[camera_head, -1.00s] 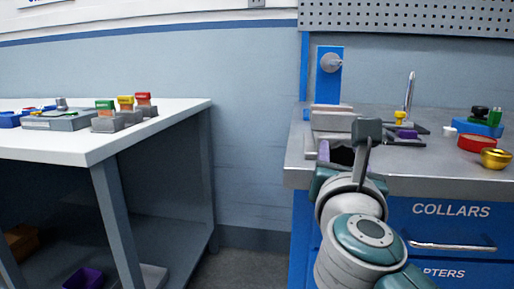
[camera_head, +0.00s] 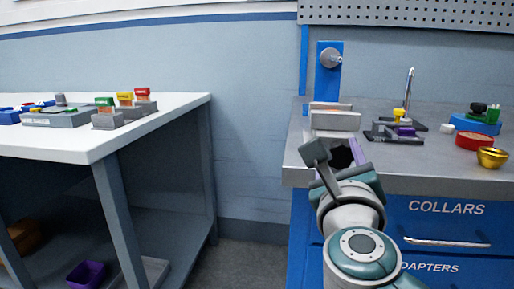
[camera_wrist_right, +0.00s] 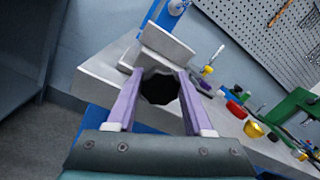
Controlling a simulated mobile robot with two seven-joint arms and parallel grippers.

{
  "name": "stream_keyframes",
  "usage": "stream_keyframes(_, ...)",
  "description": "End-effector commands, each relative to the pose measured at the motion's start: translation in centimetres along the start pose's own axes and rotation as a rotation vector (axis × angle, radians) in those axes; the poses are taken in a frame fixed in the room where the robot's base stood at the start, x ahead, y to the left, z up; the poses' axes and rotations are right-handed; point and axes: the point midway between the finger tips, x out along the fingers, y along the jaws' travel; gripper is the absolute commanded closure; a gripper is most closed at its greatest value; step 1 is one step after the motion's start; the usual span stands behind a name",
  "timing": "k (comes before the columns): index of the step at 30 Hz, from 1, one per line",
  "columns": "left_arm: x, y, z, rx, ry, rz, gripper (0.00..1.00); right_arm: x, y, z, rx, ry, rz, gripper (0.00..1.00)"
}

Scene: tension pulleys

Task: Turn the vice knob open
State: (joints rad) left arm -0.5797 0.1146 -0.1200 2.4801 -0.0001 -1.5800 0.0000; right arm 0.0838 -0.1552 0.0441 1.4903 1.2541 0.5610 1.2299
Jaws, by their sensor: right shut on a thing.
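The vice (camera_head: 334,119) is a grey block with jaws at the front left edge of the right workbench. It also shows in the right wrist view (camera_wrist_right: 166,45). Its dark, lobed knob (camera_wrist_right: 160,87) faces my right gripper (camera_wrist_right: 160,80), and the two purple fingers are shut on it from both sides. In the head view the knob (camera_head: 341,157) is partly hidden by my right gripper (camera_head: 343,160), which is rolled to one side. My left gripper is not in view.
On the right workbench (camera_head: 440,172) stand a grey fixture with a yellow-topped part (camera_head: 399,116), a red ring (camera_head: 474,141), a gold bowl (camera_head: 492,157) and a blue block (camera_head: 478,124). A white table (camera_head: 80,142) with several blocks stands left, across an open gap.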

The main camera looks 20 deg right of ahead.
Motion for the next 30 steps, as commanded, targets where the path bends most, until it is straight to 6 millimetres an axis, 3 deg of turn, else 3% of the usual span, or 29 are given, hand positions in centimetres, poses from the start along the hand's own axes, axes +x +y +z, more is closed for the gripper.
stream_keyframes(13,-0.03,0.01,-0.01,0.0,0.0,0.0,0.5,0.01,-0.05,-0.03,-0.015,0.0,-0.001,1.0)
stream_keyframes(14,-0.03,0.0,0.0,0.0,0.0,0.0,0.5,0.01,-0.05,-0.03,-0.015,-0.001,-0.001,0.47)
stream_keyframes(15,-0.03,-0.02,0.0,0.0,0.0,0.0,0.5,0.01,-0.05,-0.03,-0.015,-0.001,-0.001,0.43)
stream_keyframes(17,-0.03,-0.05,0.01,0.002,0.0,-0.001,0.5,0.01,-0.05,-0.02,-0.014,-0.001,-0.001,0.37)
stream_keyframes(30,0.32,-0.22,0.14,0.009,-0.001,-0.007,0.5,-0.08,0.46,0.0,-0.011,-0.001,0.001,0.37)
